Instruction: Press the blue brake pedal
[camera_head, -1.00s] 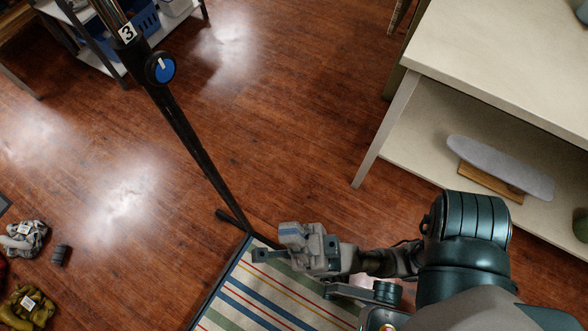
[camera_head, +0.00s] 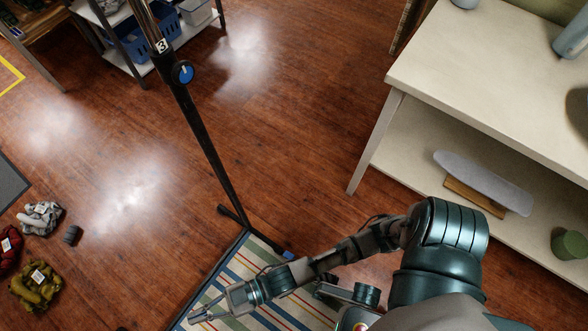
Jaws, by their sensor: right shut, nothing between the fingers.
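A small blue piece (camera_head: 289,254), which looks like the blue brake pedal, shows at the foot of the black stand, by the far edge of the striped mat. My right forearm passes just in front of it, so part of its surroundings is hidden. My right gripper (camera_head: 198,314) is at the lower left of the mat, shut and empty, well to the left of the blue piece and apart from it. My left gripper is not in view.
The striped mat (camera_head: 240,268) lies under my right arm. A cream shelf table (camera_head: 480,90) stands at the right. Bundled items (camera_head: 36,287) lie on the floor at the left. A rack with blue baskets (camera_head: 150,45) is at the back. The wooden floor between is clear.

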